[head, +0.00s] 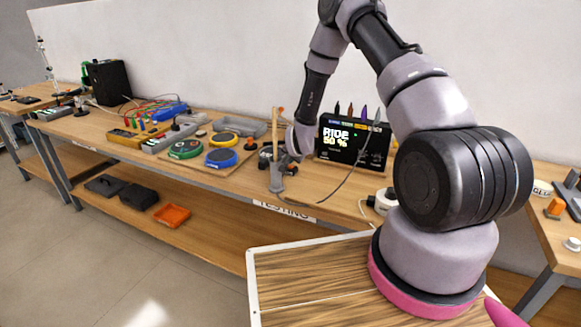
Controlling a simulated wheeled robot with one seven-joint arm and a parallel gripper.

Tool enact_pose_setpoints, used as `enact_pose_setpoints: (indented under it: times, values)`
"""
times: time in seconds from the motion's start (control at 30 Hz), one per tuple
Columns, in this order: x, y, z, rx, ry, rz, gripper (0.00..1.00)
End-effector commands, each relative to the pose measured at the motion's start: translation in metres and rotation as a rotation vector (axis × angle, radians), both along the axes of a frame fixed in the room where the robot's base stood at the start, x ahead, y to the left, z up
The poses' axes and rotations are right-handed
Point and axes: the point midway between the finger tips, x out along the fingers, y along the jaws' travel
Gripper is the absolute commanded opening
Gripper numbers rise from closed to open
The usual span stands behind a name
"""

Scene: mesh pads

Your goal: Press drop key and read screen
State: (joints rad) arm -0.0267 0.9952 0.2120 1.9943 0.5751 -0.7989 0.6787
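A black screen box (343,145) stands at the back of the workbench, right of my gripper. Its display reads "RIDE" and "50 %" in yellowish-white letters, with smaller text too fine to read. Round pads lie on a board left of my gripper: a green-rimmed one (184,149), a yellow-rimmed one (223,139) and a blue-rimmed one (220,157). My gripper (279,165) is low over the bench, between the pads and the screen. Its fingers are small and cluttered against a wooden upright and grey parts, so their opening is unclear. I cannot pick out a drop key.
Coloured probes or pens (363,112) stand up along the top of the screen box. A cable loops in front of it. Yellow and grey instruments, red and green leads and a black case (108,82) fill the bench's left. An orange tray (172,215) sits on the lower shelf.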

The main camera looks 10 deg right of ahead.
Motion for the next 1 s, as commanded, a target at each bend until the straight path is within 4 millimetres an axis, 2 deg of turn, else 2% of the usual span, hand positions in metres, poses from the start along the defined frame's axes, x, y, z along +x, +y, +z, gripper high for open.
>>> enact_pose_setpoints:
  times: [1.0]
  values:
    - [0.0001, 0.0001, -0.0087, 0.0, 0.0, 0.0, 0.0]
